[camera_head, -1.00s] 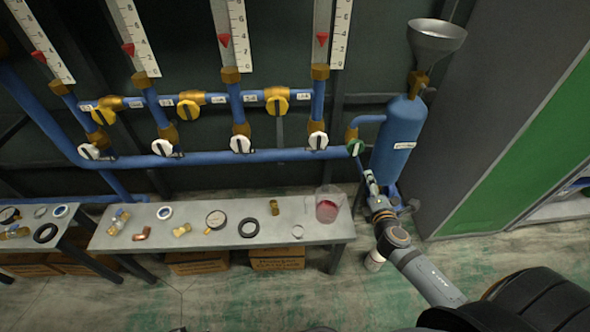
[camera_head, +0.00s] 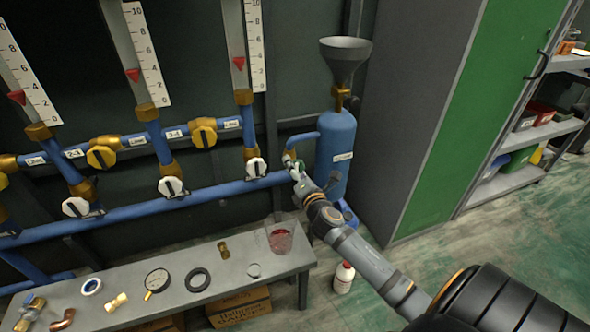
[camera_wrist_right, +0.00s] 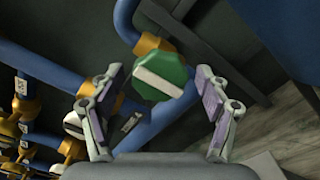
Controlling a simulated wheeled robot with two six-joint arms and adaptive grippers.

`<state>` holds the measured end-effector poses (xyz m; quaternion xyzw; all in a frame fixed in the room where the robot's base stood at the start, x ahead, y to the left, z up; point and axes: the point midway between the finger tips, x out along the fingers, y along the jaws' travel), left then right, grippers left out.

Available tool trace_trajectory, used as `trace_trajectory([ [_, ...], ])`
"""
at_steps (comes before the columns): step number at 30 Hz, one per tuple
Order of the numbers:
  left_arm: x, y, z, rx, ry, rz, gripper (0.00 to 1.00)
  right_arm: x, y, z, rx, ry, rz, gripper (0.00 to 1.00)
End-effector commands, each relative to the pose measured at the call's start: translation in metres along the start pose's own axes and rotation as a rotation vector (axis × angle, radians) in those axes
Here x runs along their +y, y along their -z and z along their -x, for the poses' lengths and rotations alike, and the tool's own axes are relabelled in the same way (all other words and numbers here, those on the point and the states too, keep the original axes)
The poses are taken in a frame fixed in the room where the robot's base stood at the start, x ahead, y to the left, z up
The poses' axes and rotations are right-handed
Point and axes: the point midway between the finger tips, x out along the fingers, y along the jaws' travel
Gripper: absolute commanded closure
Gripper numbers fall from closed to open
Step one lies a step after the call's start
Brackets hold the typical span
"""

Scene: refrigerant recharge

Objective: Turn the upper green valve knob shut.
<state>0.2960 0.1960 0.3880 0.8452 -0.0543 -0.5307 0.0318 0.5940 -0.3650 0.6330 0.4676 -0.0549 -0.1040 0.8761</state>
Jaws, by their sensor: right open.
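The green valve knob (camera_wrist_right: 160,78) has a white bar across its face and sits on a brass fitting (camera_wrist_right: 152,44) of the blue pipe. In the right wrist view it lies between and just ahead of the fingertips of my right gripper (camera_wrist_right: 158,88), which is open with a finger on either side and a visible gap to each. In the head view my right gripper (camera_head: 296,172) is at the pipe end beside the blue tank (camera_head: 335,150) and largely hides the knob. My left gripper is not in view.
White knobs (camera_head: 172,186) and yellow knobs (camera_head: 203,133) line the blue pipes to the left. A grey bench (camera_head: 225,285) below holds a beaker (camera_head: 280,238), a gauge (camera_head: 157,281) and small fittings. A funnel (camera_head: 345,55) tops the tank. A cabinet (camera_head: 415,120) stands right.

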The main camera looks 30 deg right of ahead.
Motion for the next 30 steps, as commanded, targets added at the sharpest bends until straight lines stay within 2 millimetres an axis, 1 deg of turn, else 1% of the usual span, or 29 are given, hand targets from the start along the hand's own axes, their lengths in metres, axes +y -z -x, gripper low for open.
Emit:
trace_trajectory([
  [3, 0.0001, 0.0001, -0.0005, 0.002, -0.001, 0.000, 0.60, 0.0004, 0.0001, -0.0067, 0.000, -0.001, 0.000, 0.24],
  [10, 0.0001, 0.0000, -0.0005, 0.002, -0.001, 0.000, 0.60, 0.0002, 0.0003, -0.0072, 0.001, -0.001, 0.000, 0.24],
  [11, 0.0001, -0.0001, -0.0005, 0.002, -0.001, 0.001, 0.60, 0.0002, 0.0003, -0.0072, 0.001, -0.001, 0.000, 0.27],
  [22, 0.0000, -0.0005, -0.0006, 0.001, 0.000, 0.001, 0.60, 0.0000, 0.0002, -0.0070, 0.001, 0.000, 0.000, 0.77],
  [23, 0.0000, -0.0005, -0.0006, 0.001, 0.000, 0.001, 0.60, 0.0000, 0.0002, -0.0070, 0.001, 0.000, 0.000, 0.79],
  [30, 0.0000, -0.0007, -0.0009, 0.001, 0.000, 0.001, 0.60, -0.0001, 0.0002, -0.0070, 0.001, 0.000, -0.028, 0.79],
])
